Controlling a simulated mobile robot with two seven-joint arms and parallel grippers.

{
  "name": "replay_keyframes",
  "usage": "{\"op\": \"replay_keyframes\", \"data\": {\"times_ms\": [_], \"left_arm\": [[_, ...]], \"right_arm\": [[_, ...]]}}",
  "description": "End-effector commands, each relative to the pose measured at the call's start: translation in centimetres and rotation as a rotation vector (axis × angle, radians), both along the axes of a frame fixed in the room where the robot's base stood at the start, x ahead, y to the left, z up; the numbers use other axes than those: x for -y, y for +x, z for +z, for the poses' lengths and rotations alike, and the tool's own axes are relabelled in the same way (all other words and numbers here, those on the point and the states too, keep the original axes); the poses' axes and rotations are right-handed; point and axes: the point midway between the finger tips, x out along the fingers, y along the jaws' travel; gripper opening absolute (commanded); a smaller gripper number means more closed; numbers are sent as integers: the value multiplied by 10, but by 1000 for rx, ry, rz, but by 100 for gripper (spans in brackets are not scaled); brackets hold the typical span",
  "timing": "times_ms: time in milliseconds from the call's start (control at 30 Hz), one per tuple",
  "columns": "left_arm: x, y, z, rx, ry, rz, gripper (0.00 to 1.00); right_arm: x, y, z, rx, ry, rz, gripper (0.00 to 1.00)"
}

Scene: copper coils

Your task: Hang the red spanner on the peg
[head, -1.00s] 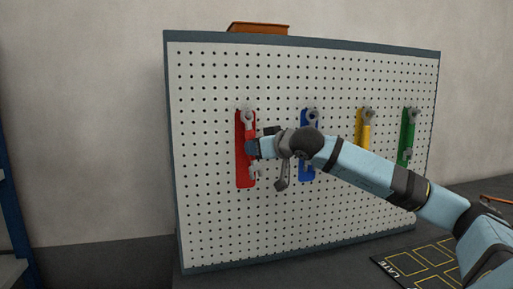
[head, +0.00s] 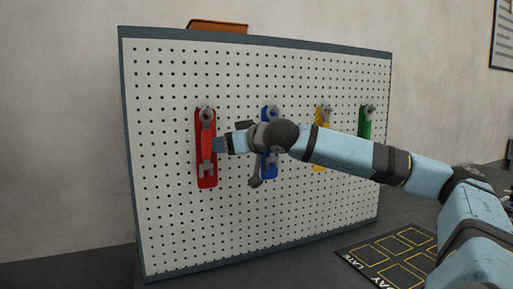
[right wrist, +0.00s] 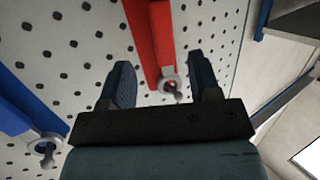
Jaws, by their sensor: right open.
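The red spanner (head: 207,143) hangs upright against its red outline (head: 200,179) on the pegboard. Its grey ring end is at the top, at the peg, and its open jaw is at the bottom. In the right wrist view the ring (right wrist: 168,81) appears to be around the peg (right wrist: 175,92). My right gripper (head: 219,145) is just right of the spanner's shaft in the head view. In the right wrist view its two fingers (right wrist: 160,62) are spread apart, with the red spanner in the gap between them. My left gripper is out of view.
The pegboard (head: 165,220) stands on a dark bench. Blue (head: 271,113), yellow (head: 323,113) and green (head: 366,120) spanners hang to the right, partly behind my arm. A marked mat (head: 345,254) lies in front. An orange-brown box (head: 217,26) shows above the board's top.

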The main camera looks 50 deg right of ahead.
Motion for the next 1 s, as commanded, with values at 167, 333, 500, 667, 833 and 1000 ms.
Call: {"op": "replay_keyframes", "data": {"times_ms": [167,333,500,667,833,1000], "left_arm": [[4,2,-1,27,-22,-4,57],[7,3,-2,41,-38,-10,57],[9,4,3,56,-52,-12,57],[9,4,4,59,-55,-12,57],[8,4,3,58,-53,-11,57],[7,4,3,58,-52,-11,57]], "right_arm": [[1,-13,-2,-3,-6,-3,57],[-1,-33,5,2,-6,0,57],[0,-59,13,1,-5,-2,57],[1,-81,18,1,-2,-2,57],[1,-94,20,-1,0,0,57],[1,-98,21,-1,2,0,57]]}}
